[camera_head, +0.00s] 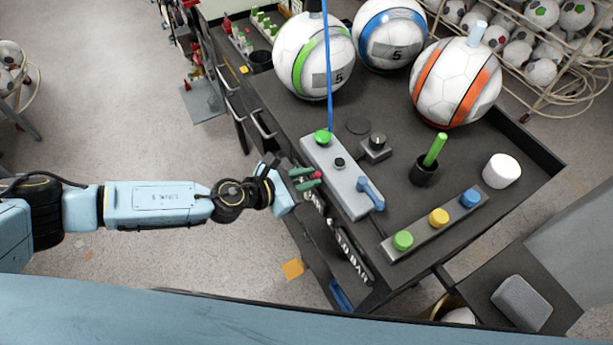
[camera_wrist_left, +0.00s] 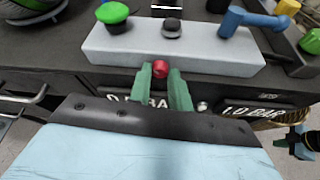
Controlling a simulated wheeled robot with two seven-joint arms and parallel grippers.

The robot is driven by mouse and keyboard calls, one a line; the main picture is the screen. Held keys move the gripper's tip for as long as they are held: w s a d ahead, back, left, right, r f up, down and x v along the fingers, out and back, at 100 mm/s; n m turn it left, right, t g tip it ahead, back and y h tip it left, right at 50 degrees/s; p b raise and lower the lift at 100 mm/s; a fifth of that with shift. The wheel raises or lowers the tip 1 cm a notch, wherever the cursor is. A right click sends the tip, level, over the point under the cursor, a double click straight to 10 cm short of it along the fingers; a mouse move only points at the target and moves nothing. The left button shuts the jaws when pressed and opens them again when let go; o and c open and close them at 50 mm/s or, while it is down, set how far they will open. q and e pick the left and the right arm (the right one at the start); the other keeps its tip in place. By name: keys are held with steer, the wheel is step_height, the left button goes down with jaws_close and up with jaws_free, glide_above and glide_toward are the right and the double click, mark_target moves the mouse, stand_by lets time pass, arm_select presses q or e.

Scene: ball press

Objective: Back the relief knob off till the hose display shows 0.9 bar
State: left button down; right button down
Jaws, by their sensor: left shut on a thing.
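A small red knob (camera_head: 317,175) sticks out of the front side of a grey control box (camera_head: 335,172). I take it to be the relief knob, though no label on it shows. The knob also shows in the left wrist view (camera_wrist_left: 160,69). My left gripper (camera_head: 305,179) has its green fingers shut on the red knob, one on each side. Two readouts are on the bench front below the box. One reads 1.0 BAR (camera_head: 352,258); the other (camera_wrist_left: 140,99) is partly hidden behind my left fingers, so its number is unclear.
The box carries a green button (camera_head: 323,137), a black knob (camera_head: 339,162) and a blue lever (camera_head: 370,193). A button strip (camera_head: 437,223) lies to the right. Balls, including a green-striped one (camera_head: 313,58), stand behind. A blue hose (camera_head: 330,70) rises behind the box.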

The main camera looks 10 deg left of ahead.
arm_select(q)
steer(key=shift+w+a+n+g+h+b, duration=0.15)
steer(key=shift+n+g+h+b, duration=0.35)
steer(key=shift+n, duration=0.6)
steer(key=shift+w+n+g+h, duration=0.1)
steer(key=shift+n+g+h, duration=0.2)
steer(key=shift+n+g, duration=0.4)
steer(key=c, duration=1.3)
jaws_free()
steer(key=shift+a, duration=0.1)
steer(key=b+v, duration=0.2)
steer(key=v, duration=1.1)
steer(key=shift+b, duration=0.35)
